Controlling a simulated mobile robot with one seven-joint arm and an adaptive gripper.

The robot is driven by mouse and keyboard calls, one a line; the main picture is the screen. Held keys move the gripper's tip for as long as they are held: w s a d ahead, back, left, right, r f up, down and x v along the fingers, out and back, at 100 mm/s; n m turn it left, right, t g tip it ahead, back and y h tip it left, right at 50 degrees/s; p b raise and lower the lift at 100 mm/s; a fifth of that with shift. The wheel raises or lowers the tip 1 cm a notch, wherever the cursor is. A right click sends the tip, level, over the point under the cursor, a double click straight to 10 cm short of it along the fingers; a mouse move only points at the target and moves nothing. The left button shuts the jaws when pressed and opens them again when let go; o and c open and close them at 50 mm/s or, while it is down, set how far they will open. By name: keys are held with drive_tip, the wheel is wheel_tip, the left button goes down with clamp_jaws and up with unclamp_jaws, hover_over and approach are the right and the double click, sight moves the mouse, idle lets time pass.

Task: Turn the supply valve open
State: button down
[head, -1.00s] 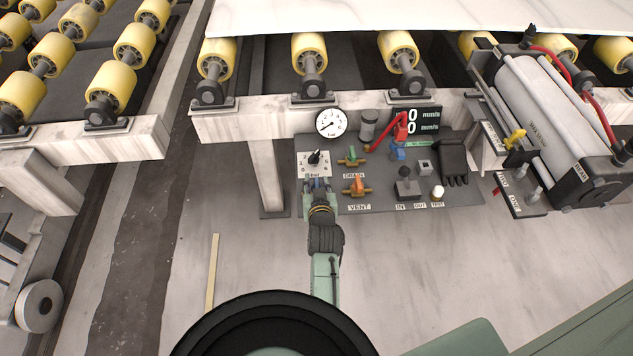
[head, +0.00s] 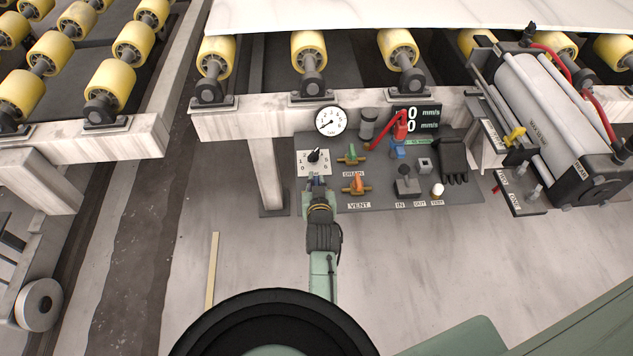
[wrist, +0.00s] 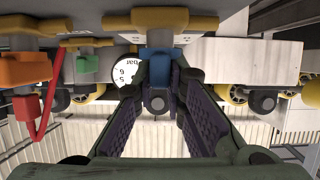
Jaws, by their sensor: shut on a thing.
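The supply valve's blue handle (wrist: 157,63) is between my gripper's two fingers (wrist: 158,95) in the wrist view, below its brass body (wrist: 160,18). My gripper is shut on this handle. In the head view my gripper (head: 316,188) is at the left of the dark valve panel (head: 385,203), just below the white dial plate (head: 304,168).
The orange-handled vent valve (head: 356,184) is close on the right, with the green-handled drain valve (head: 351,153) above it. A red hose (head: 384,133), a joystick (head: 407,183) and a black glove (head: 453,161) are farther right. A frame leg (head: 266,172) stands left.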

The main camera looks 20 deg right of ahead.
drive_tip(key=shift+m+h, duration=0.3)
drive_tip(key=shift+f+m+g+h+b, duration=0.1)
drive_tip(key=shift+m+g+h+b, duration=0.4)
drive_tip(key=shift+m+h+b, duration=0.5)
drive_tip(key=m+g+h+b, duration=0.1)
drive_tip(key=m+h+b, duration=0.1)
drive_tip(key=b, duration=0.1)
drive_tip(key=shift+w+f, duration=0.1)
drive_tip(key=shift+f, duration=0.05)
drive_tip(key=m+g+h+b, duration=0.3)
drive_tip(key=b, duration=0.2)
drive_tip(key=shift+m+g, duration=0.4)
drive_tip(key=m+g+h+b, duration=0.1)
drive_tip(key=m+g+b, duration=0.1)
drive_tip(key=g, duration=0.1)
drive_tip(key=m+g+b, duration=0.3)
drive_tip(key=shift+h, duration=0.4)
drive_tip(key=shift+r+m+g+y+b, duration=0.15)
drive_tip(key=shift+m+g+b, duration=0.4)
drive_tip(key=shift+m+g, duration=0.6)
drive_tip(key=shift+r+m+g+y+b, duration=0.15)
drive_tip(key=shift+m+g+b, duration=0.35)
drive_tip(key=shift+m+g, duration=0.6)
drive_tip(key=shift+f+g, duration=0.1)
drive_tip(key=shift+g, duration=0.15)
drive_tip(key=c, duration=1.6)
unclamp_jaws()
drive_tip(key=shift+c, duration=0.2)
